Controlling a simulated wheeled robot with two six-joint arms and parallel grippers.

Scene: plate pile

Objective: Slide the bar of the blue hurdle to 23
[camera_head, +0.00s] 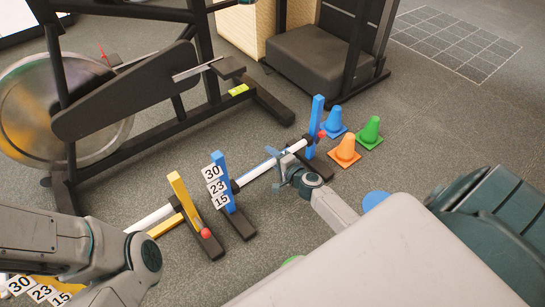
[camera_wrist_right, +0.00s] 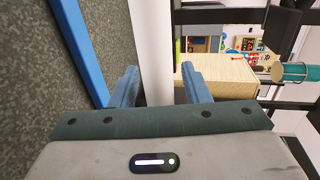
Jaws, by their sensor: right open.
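The blue hurdle has a near post (camera_head: 223,180) and a far post (camera_head: 316,125), both upright on dark feet. Number cards (camera_head: 216,188) reading 30, 23 and 15 from top to bottom are beside the near post. Its white bar (camera_head: 256,172) runs between the posts, low down; the exact number it lines up with is unclear. My right gripper (camera_head: 280,165) is at the bar, nearer the far post. In the right wrist view, the open fingers (camera_wrist_right: 158,88) stand either side of the white bar (camera_wrist_right: 157,45), with gaps visible. My left gripper is out of view.
A yellow hurdle (camera_head: 184,203) stands left of the blue one, with a red ball-like end near its foot. Orange (camera_head: 345,150), green (camera_head: 370,132) and blue (camera_head: 333,122) cones are right of the far post. An exercise bike (camera_head: 130,98) stands behind.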

